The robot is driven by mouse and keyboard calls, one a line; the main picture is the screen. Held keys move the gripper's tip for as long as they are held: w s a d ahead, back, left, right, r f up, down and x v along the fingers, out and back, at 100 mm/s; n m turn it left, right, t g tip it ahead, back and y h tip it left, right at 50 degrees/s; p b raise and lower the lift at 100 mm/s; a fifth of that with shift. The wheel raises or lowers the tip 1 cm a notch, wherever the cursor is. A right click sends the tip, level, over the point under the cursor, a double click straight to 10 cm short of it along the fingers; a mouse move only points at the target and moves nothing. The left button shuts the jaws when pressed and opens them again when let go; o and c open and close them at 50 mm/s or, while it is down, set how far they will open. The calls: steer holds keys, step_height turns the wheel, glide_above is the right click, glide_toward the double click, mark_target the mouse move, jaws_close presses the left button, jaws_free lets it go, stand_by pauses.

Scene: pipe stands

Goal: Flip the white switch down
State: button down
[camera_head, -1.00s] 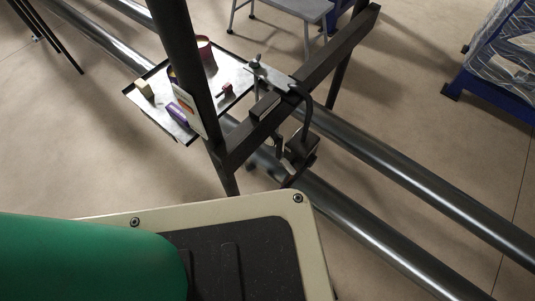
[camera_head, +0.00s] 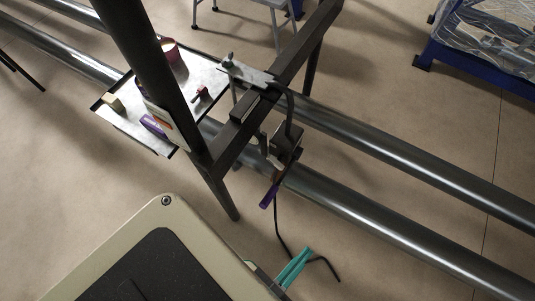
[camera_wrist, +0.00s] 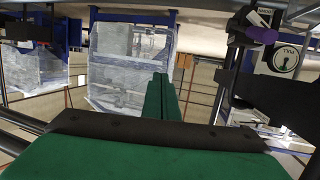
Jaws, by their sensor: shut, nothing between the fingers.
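A white plate with a dark lever-like mark inside a green-edged ring (camera_wrist: 286,60) is at the upper right of the wrist view; it may be the white switch, but its position is too small to read. In the head view I cannot make out a white switch for certain. My gripper (camera_head: 293,268) shows as teal fingers at the bottom, beyond the corner of my base. In the wrist view its green fingers (camera_wrist: 161,97) are shut together and hold nothing. They are left of the plate and apart from it.
A dark metal stand (camera_head: 150,75) carries a clamp and a dark box (camera_head: 286,142) with a purple handle (camera_head: 268,196) below. A tray (camera_head: 205,75) holds small items. Long pipes (camera_head: 390,220) run behind. Blue-framed, plastic-wrapped racks (camera_wrist: 130,60) stand farther off.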

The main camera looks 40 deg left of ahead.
steer(key=shift+a, duration=0.1)
steer(key=w+d+f+n+g+y, duration=0.2)
steer(key=d+f+n+g+y, duration=0.25)
steer(key=d+f+n, duration=0.45)
steer(key=w+f+n+g, duration=0.5)
steer(key=w+n, duration=0.7)
steer(key=w+a+r+n+g+y, duration=0.2)
steer(key=w+a+r+n+g, duration=0.1)
steer(key=w+a+n, duration=0.7)
steer(key=a+r+n+g, duration=0.2)
steer(key=a+r+n, duration=0.1)
steer(key=a, duration=0.6)
steer(key=a+r+n+g, duration=0.2)
steer(key=a+r+n, duration=0.2)
steer(key=a, duration=0.6)
steer(key=shift+w+r+n, duration=0.25)
steer(key=shift+w+n, duration=0.1)
steer(key=shift+n, duration=0.05)
